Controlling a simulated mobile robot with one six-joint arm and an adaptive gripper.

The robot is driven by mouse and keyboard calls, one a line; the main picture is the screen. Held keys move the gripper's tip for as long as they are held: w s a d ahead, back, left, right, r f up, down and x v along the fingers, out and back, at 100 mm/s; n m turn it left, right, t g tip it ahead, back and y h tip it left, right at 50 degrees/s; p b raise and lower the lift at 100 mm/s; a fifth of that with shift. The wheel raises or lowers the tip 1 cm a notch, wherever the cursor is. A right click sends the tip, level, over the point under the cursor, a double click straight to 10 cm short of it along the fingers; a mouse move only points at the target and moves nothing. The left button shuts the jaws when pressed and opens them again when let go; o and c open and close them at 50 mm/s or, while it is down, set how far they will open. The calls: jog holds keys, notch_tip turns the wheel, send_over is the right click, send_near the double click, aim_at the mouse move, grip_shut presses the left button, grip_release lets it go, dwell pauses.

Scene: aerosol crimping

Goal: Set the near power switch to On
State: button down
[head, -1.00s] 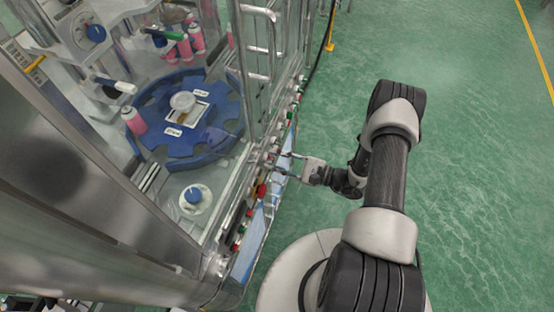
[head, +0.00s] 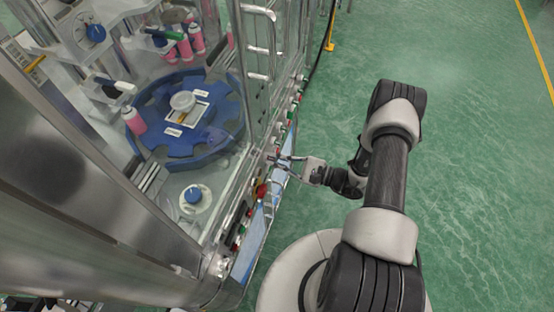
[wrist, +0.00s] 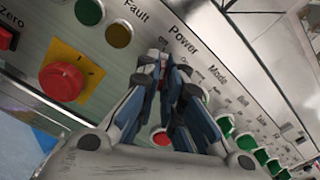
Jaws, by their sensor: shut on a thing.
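The control panel (wrist: 45,35) fills much of the wrist view, with a "Power" label (wrist: 183,38) near its middle. My gripper (wrist: 165,65) is at the panel face just below that label, its fingers closed on the power switch. The switch is mostly hidden between the fingertips, so its setting cannot be read. In the head view my gripper (head: 274,160) reaches from the right to the panel strip on the machine's side.
Glass and door handles (head: 258,50) rise beside the arm. Green floor (head: 475,150) is clear at right.

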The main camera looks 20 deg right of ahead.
jog(key=m+b, duration=0.2)
jog(key=m, duration=0.9)
dwell(0.3)
jog(key=shift+m, duration=0.4)
jog(key=c, duration=1.7)
grip_release()
